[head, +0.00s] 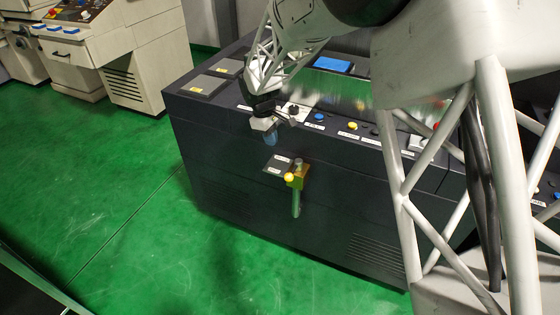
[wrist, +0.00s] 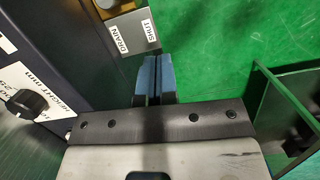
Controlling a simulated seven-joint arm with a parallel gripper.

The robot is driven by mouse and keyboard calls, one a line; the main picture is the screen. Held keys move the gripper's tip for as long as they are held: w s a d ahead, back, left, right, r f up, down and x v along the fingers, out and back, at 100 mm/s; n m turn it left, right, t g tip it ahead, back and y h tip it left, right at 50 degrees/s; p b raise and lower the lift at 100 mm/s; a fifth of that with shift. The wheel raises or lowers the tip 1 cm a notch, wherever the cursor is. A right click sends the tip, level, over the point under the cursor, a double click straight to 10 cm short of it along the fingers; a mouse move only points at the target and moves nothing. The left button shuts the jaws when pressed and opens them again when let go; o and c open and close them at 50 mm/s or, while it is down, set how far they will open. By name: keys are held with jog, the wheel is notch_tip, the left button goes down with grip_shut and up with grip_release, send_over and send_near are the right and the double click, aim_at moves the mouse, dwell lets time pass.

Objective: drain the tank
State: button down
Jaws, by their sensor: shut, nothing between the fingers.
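The tank machine is a dark cabinet (head: 230,165) with a drain valve on its front face. The valve has a brass body (head: 302,176), a yellow ball knob (head: 289,178) and a grey pipe (head: 296,205) pointing down. A label plate (head: 278,164) sits just left of the valve. In the wrist view the drain label (wrist: 136,32) reads DRAIN and SHUT, beside part of the brass body (wrist: 104,4). My gripper (head: 271,138) is shut and empty, above and left of the valve, in front of the cabinet's upper edge. Its blue fingers (wrist: 155,78) point down, apart from the valve.
A black rotary knob (wrist: 28,104) with a height label is close to my gripper. Blue (head: 319,117) and yellow (head: 352,126) buttons line the cabinet's top edge. The green floor (head: 130,200) in front is clear. A beige machine (head: 140,50) stands at the back left.

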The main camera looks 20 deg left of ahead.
aim_at(294, 171)
jog(key=shift+w+a+r+m, duration=0.2)
jog(key=shift+w+a+m, duration=0.1)
jog(key=shift+a, duration=0.15)
jog(key=shift+w+a+r+m, duration=0.15)
jog(key=shift+a+m, duration=0.15)
jog(key=shift+a, duration=0.1)
jog(key=shift+f, duration=0.2)
jog(key=s+d+f, duration=0.1)
jog(key=d+f, duration=0.4)
jog(key=f, duration=0.6)
jog(key=shift+d, duration=0.25)
jog(key=shift+s+d, duration=0.1)
jog(key=shift+s+d+f, duration=0.15)
jog(key=shift+d+f, duration=0.1)
jog(key=shift+d, duration=0.35)
